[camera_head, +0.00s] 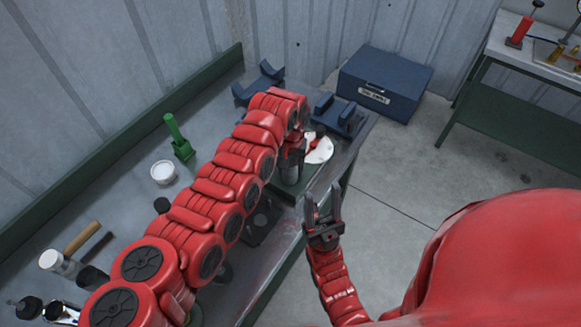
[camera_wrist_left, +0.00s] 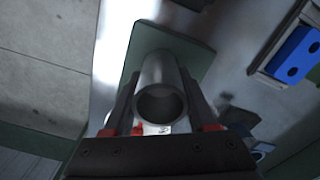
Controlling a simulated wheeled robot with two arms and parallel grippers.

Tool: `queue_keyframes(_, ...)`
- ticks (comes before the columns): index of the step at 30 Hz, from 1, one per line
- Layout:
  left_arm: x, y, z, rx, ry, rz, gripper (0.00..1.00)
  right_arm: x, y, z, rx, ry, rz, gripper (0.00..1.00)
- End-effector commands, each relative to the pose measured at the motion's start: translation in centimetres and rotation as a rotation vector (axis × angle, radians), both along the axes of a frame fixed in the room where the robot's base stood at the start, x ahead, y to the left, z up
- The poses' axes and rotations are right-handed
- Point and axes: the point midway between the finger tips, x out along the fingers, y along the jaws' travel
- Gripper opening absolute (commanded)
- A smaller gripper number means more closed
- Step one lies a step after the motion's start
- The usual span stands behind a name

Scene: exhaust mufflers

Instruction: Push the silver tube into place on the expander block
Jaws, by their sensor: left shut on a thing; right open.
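The silver tube (camera_wrist_left: 160,72) is between the fingers of my left gripper (camera_wrist_left: 160,112), which is shut on it. In the wrist view the tube's open round end faces the camera, and its far end points at a green plate (camera_wrist_left: 196,58). In the head view the tube (camera_head: 291,168) stands roughly upright below my left wrist, over the green plate (camera_head: 292,190) near the bench's front edge. I cannot make out the expander block or whether the tube touches it. My right gripper (camera_head: 322,208) is open and empty in front of the bench.
A blue chest (camera_head: 385,82) stands beyond the bench.

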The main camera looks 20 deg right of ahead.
Motion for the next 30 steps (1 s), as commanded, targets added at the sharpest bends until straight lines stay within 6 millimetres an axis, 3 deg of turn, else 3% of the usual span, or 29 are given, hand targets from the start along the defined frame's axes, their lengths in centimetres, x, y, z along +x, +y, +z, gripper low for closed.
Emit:
queue_keyframes(12,0.00,0.00,-0.19,0.000,0.000,0.000,0.00,0.00,0.00,-0.13,0.000,0.000,0.000,0.50)
queue_keyframes(13,0.00,0.00,-0.19,0.000,0.000,0.000,0.59,0.00,0.00,-0.14,0.000,0.000,0.000,0.50)
queue_keyframes(18,0.00,0.01,-0.19,0.000,0.000,0.000,0.90,0.00,0.00,-0.13,0.000,0.000,0.000,0.50)
queue_keyframes(30,0.11,-0.01,0.28,-0.001,-0.002,0.001,0.92,0.01,0.00,-0.44,0.000,0.000,0.000,0.50)
